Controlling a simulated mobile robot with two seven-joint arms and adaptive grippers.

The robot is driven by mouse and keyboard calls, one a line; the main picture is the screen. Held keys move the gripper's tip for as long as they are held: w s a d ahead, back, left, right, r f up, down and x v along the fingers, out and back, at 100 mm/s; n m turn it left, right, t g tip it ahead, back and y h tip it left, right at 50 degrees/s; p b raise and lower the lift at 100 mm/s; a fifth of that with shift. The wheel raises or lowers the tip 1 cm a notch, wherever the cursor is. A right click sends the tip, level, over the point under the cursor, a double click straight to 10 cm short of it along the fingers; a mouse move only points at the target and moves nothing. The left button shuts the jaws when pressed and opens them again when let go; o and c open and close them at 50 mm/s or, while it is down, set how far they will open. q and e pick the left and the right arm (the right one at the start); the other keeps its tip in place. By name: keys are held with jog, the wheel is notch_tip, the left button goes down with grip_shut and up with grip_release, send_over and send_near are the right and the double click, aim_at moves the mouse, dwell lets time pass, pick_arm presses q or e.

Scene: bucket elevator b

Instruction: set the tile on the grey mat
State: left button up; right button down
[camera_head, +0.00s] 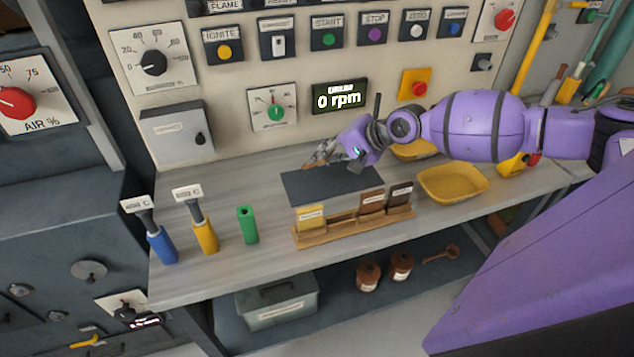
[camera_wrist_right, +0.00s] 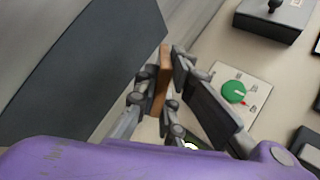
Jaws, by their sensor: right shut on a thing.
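My right gripper (camera_head: 322,155) is above the back edge of the grey mat (camera_head: 330,188), which lies bare on the bench. In the right wrist view, my right gripper (camera_wrist_right: 163,88) is shut on an orange-brown tile (camera_wrist_right: 161,78), seen nearly edge-on between the fingers. The tile is beside the mat's edge (camera_wrist_right: 75,75) in that view; its height above the bench is hard to tell. In the head view the tile is mostly hidden by the fingers. My left gripper is not in view.
A wooden rack (camera_head: 340,233) in front of the mat holds a yellow tile (camera_head: 311,216) and two brown tiles (camera_head: 372,201), with a gap between. The control panel (camera_head: 225,100) rises close behind.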

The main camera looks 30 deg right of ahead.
notch_tip(320, 180, down, 2)
jog(key=shift+f, duration=0.5)
jog(key=shift+w+f, duration=0.1)
jog(key=shift+f, duration=0.35)
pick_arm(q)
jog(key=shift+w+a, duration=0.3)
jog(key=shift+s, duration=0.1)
pick_arm(e)
jog(key=c, duration=2)
grip_release()
jog(key=shift+f, duration=0.1)
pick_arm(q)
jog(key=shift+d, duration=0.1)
